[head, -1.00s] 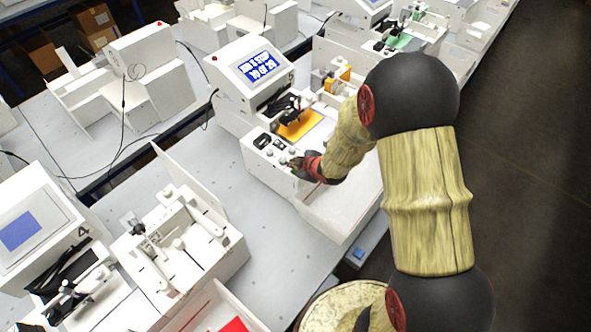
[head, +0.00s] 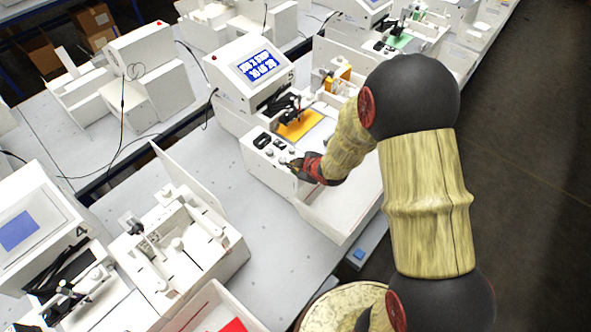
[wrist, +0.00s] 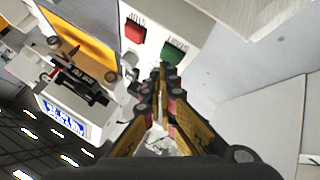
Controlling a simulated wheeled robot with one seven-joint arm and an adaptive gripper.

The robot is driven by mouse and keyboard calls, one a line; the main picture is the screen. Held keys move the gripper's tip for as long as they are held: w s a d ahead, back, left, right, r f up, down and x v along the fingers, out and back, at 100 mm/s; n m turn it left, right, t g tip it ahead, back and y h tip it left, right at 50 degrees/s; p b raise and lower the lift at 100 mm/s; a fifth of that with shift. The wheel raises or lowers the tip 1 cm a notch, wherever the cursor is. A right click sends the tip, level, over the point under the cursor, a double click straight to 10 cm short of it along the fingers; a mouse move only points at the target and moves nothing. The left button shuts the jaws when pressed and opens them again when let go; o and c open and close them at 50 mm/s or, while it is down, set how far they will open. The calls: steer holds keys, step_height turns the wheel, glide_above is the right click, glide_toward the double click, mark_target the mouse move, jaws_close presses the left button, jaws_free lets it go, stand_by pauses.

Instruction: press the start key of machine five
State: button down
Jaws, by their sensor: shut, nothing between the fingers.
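Machine five (head: 232,78) is a white pen plotter with a "5" beside its tilted screen (head: 258,66), which shows text on blue. Its control panel (head: 262,152) faces me, with dark and pale controls. In the wrist view a red key (wrist: 134,31) and a green key (wrist: 174,53) sit side by side on the white panel, each with a small label I cannot read surely. My gripper (wrist: 163,70) is shut and empty, its tips by the lower edge of the green key; I cannot tell whether they touch. In the head view my gripper (head: 298,164) hides part of the panel.
An orange sheet (head: 298,124) lies on machine five's bed under the black pen carriage (head: 284,104). Machine four (head: 35,228) stands at lower left, with a white fixture (head: 178,242) beside it. More machines line the bench behind.

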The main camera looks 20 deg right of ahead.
steer(key=shift+f+b, duration=0.45)
steer(key=shift+f, duration=0.05)
stand_by(0.4)
steer(key=shift+r, duration=0.1)
steer(key=shift+r+p, duration=0.65)
steer(key=shift+r, duration=0.15)
steer(key=shift+r, duration=0.1)
step_height(320, 180, up, 5)
steer(key=p, duration=0.4)
stand_by(1.0)
